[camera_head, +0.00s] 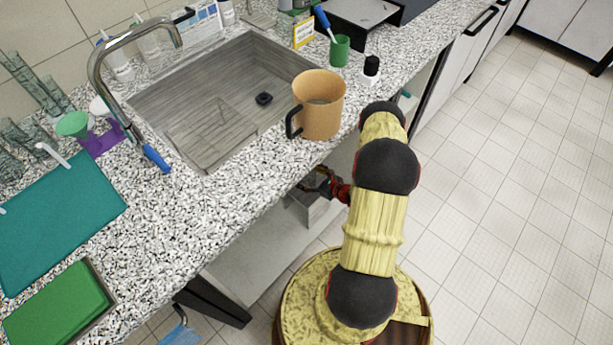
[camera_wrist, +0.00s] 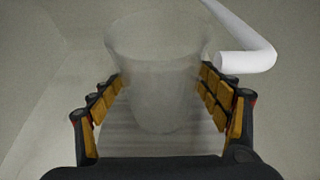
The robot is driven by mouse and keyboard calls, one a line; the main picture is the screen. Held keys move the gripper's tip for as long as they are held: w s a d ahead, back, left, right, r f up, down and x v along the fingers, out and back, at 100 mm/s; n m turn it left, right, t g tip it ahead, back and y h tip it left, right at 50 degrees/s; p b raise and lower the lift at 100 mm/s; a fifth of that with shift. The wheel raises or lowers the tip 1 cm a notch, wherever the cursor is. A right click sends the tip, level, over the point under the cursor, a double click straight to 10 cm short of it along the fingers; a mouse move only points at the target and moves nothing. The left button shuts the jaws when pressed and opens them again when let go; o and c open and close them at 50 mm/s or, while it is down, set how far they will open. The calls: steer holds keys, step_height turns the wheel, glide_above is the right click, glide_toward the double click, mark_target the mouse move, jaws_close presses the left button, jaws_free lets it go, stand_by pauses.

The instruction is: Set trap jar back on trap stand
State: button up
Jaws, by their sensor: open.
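A pale translucent jar (camera_wrist: 155,80), which looks like the trap jar, stands upright in the wrist view, between the two fingers of my gripper (camera_wrist: 165,90). The fingers are open, one on each side of the jar; whether they touch it I cannot tell. In the head view my gripper (camera_head: 320,183) is under the counter, beside the sink cabinet opening. A grey block (camera_head: 308,213) sits below it and may be the trap stand. The jar cannot be made out in the head view. What lies directly under the jar is unclear.
A white bent pipe (camera_wrist: 245,55) hangs close to the jar's upper right. The counter edge (camera_head: 265,200) and sink (camera_head: 225,95) are above my gripper. A tan mug (camera_head: 320,108) stands near the counter edge. The shelf (camera_head: 255,250) beneath has bare room.

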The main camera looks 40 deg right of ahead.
steer(key=p+v, duration=0.3)
steer(key=v, duration=0.9)
steer(key=shift+p, duration=0.4)
steer(key=shift+f, duration=0.1)
